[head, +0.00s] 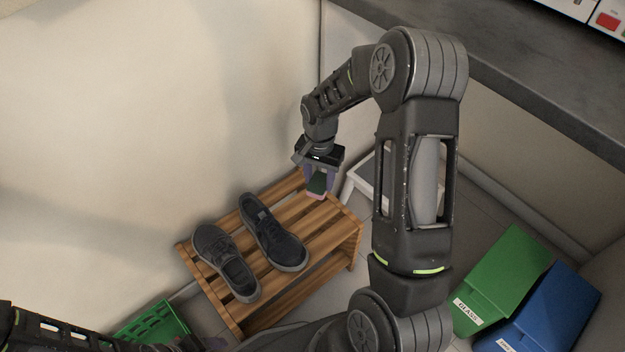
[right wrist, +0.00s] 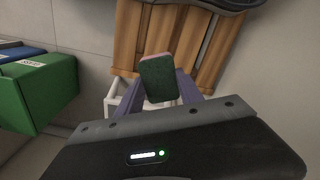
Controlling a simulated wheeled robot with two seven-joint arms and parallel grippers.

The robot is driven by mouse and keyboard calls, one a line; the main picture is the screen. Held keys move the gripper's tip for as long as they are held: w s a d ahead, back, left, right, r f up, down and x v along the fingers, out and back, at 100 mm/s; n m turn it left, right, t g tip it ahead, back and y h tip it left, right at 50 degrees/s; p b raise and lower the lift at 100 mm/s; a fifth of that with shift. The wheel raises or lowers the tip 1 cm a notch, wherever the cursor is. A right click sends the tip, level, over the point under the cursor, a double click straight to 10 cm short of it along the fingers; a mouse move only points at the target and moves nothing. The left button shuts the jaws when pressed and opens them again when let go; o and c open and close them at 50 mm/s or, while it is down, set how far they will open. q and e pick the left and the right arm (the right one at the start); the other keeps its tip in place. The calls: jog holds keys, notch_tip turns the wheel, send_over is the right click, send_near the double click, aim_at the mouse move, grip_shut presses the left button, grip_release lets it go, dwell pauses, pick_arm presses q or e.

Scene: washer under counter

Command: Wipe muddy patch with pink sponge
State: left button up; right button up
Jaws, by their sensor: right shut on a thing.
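My right gripper (head: 319,178) is shut on the sponge (head: 317,186), which has a dark green face and a thin pink edge. It holds the sponge over the far right end of the wooden slatted shoe rack (head: 331,220); I cannot tell whether the sponge touches the slats. In the right wrist view, the sponge (right wrist: 158,80) sits between the purple fingers in front of the rack (right wrist: 205,48). I cannot make out a muddy patch in either view. My left arm comes in low at the left; its gripper (head: 190,343) is barely visible at the bottom edge.
Two dark shoes, one grey (head: 225,262) and one black (head: 272,235), stand on the rack. A green basket (head: 152,322) is at lower left. A white object (head: 372,180) stands behind the rack. Green (head: 505,275) and blue (head: 552,308) bins are at right, below a dark counter (head: 520,80).

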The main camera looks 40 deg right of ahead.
jog(key=w+a+r+n, duration=0.4)
jog(key=a+r+n, duration=0.2)
jog(key=r, duration=0.5)
jog(key=w+a+r+n, duration=0.4)
jog(key=a+r+n, duration=0.1)
jog(key=a+r, duration=0.6)
jog(key=shift+w+a+r+n, duration=0.15)
jog(key=shift+a+r+n, duration=0.1)
jog(key=shift+r+n, duration=0.15)
